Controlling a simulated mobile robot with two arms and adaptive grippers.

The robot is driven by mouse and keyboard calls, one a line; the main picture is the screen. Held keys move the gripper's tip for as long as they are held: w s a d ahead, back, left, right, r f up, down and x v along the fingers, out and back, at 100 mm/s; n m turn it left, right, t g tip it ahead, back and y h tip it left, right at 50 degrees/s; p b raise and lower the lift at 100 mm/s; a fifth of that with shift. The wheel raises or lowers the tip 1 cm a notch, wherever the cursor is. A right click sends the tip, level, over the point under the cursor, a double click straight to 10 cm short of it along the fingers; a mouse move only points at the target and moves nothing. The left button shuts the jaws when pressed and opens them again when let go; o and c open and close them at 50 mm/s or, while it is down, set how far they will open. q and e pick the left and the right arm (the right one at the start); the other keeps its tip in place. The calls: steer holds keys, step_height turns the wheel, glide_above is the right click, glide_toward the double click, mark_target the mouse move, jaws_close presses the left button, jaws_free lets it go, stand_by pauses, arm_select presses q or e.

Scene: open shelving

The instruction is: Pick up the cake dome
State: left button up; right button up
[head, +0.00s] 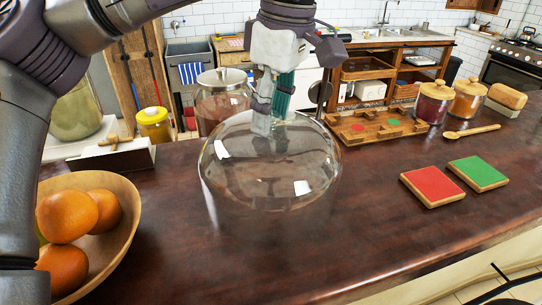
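The cake dome (255,180) is a large clear glass dome standing on the dark wooden counter, in the middle of the head view. My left gripper (270,112) points down at the top of the dome, with its pale fingers overlapping the upper glass. A green ribbed piece (284,92) shows right beside the fingers; I cannot tell if it is the dome's knob or a thing behind. Whether the fingers touch or hold anything is unclear through the glass. My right gripper is not in view.
A wooden bowl (122,232) of oranges stands at the left front. A glass jar (220,98) stands behind the dome. A wooden board (375,127), lidded jars (434,102) and a spoon (472,132) lie behind right. Red (432,186) and green (478,172) tiles lie right. The counter's front is clear.

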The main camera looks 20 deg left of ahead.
arm_select(q)
jaws_close()
